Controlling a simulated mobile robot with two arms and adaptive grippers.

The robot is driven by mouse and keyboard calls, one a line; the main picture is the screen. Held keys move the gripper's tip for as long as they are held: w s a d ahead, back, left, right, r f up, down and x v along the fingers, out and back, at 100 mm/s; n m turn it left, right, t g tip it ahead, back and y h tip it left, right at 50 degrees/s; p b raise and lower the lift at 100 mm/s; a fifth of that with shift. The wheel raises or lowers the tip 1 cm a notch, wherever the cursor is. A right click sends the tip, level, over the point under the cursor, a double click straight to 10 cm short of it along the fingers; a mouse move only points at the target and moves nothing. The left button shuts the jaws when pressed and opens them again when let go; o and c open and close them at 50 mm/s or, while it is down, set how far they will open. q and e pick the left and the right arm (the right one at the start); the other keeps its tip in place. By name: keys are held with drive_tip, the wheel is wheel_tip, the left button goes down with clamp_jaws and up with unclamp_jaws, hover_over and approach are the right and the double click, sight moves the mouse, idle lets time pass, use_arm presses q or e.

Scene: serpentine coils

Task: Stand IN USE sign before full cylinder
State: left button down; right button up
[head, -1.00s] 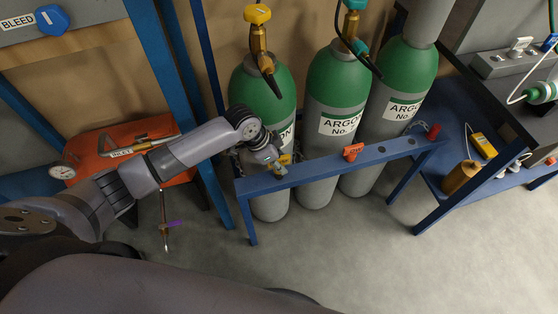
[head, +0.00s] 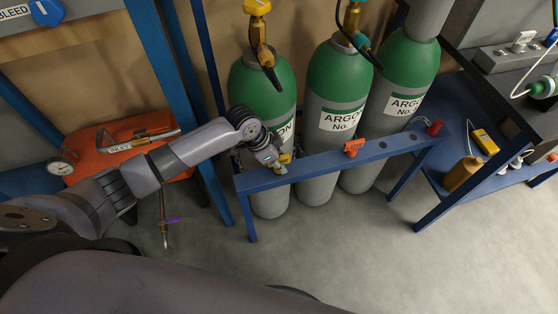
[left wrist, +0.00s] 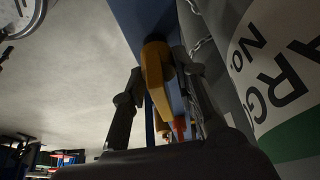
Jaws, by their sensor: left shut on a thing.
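My left gripper (head: 278,162) is shut on a small yellow piece (head: 285,158) at the left part of the blue rail (head: 310,168). In the left wrist view the yellow piece (left wrist: 157,80) stands between the fingers against the rail; no lettering on it can be read. An orange sign (head: 354,147) stands farther right on the rail, before the middle cylinder (head: 333,90). The left cylinder (head: 262,90) is behind my gripper, its label partly hidden. The right cylinder (head: 408,75) stands beside the middle one. Which is full cannot be told. My right gripper is not in view.
A red cap-like piece (head: 435,127) is at the rail's right end. A blue bench (head: 478,180) at the right holds a yellow meter (head: 485,141) and a brass-coloured canister (head: 462,174). An orange case (head: 130,150) lies at the left. The floor in front is clear.

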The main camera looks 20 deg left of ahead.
use_arm(q)
drive_tip(key=shift+f, duration=0.2)
drive_tip(key=shift+f+b, duration=0.3)
drive_tip(key=shift+f, duration=0.3)
